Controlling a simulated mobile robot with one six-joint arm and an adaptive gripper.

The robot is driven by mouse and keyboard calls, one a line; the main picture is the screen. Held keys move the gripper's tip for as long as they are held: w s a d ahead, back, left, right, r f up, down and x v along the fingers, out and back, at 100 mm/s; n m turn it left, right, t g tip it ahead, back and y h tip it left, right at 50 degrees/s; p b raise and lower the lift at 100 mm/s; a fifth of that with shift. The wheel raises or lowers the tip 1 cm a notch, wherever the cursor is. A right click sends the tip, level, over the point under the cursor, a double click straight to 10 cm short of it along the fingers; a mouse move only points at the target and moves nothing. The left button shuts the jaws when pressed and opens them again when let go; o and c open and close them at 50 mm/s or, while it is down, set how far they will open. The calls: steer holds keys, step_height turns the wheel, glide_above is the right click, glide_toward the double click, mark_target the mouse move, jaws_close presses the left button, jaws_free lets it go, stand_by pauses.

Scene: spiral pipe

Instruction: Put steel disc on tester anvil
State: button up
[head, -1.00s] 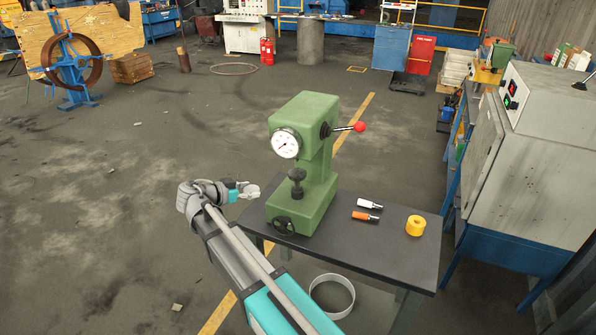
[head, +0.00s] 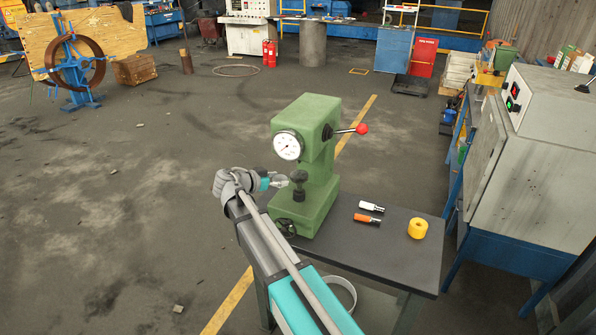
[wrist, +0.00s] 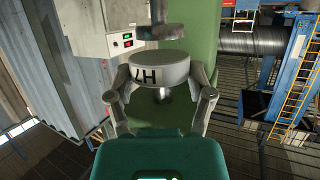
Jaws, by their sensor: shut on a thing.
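The steel disc (wrist: 159,70) is a pale grey puck with dark lettering on its side. In the wrist view my gripper (wrist: 160,85) is shut on it, one finger on each side. In the head view my gripper (head: 276,179) is at the left of the green hardness tester (head: 323,165), close to its anvil (head: 299,188). The disc is too small to make out clearly there. In the wrist view a dark metal part of the tester (wrist: 157,32) is just beyond the disc. I cannot tell whether the disc touches the anvil.
The tester stands on a dark table (head: 385,255). A white-handled tool (head: 371,207), an orange-handled tool (head: 366,219) and a yellow ring (head: 418,228) lie right of it. A red-knobbed lever (head: 361,129) sticks out from its right side. A grey cabinet (head: 545,165) stands at right.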

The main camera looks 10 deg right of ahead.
mark_target(298, 176)
steer(key=shift+w+d, duration=0.35)
steer(key=shift+d, duration=0.3)
steer(key=shift+w+d, duration=0.35)
steer(key=shift+d, duration=0.25)
steer(key=shift+w+d, duration=0.35)
steer(key=shift+d, duration=0.3)
steer(key=shift+w+d+f, duration=0.1)
steer(key=shift+w+d, duration=0.4)
steer(key=shift+d, duration=0.35)
steer(key=shift+w+d, duration=0.45)
steer(key=shift+d, duration=0.4)
steer(key=shift+f, duration=0.15)
steer(key=o, duration=1.3)
steer(key=shift+r, duration=0.2)
steer(key=p+v, duration=0.4)
steer(key=v, duration=0.8)
